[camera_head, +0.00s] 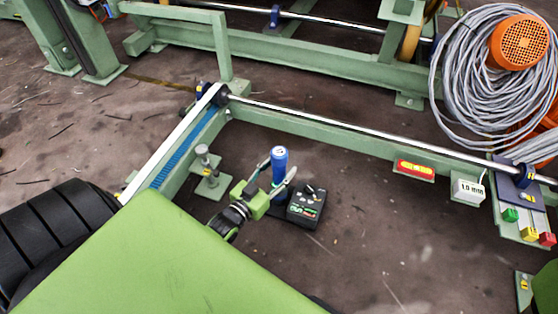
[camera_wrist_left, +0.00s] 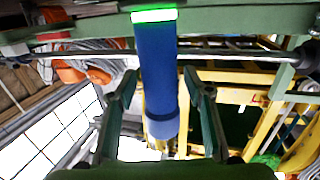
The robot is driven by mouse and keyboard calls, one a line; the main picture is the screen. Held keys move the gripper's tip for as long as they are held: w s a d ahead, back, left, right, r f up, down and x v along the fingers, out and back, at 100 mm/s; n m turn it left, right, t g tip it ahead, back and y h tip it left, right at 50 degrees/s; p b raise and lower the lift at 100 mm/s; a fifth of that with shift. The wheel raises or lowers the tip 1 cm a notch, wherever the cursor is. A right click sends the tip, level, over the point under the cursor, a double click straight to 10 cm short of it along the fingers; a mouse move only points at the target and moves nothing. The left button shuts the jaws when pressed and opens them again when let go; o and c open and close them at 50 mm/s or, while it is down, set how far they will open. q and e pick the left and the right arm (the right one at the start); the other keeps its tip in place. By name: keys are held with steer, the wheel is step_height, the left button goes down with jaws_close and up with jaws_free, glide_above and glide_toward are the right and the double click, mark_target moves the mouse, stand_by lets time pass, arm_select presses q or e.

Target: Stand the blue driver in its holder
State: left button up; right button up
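The blue driver (camera_head: 279,163) stands upright, its light-marked top facing up, in the head view. My left gripper (camera_head: 279,169) reaches it from the lower left with one finger on each side. In the left wrist view the blue driver (camera_wrist_left: 156,75) runs between the two fingers of my left gripper (camera_wrist_left: 160,72), with narrow gaps on both sides, so it looks open around the driver. The driver's lower end is hidden behind the gripper in the head view. I cannot make out a separate holder, or whether the driver sits in one. My right gripper is not in view.
A black box with a green display (camera_head: 306,207) stands just right of the driver. A small post on a green plate (camera_head: 208,169) is to the left. A green frame beam (camera_head: 330,135) runs behind. The brown floor to the right is mostly clear.

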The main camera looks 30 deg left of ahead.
arm_select(q)
steer(key=s, duration=1.2)
steer(key=shift+a+r, duration=0.15)
steer(key=shift+r, duration=0.15)
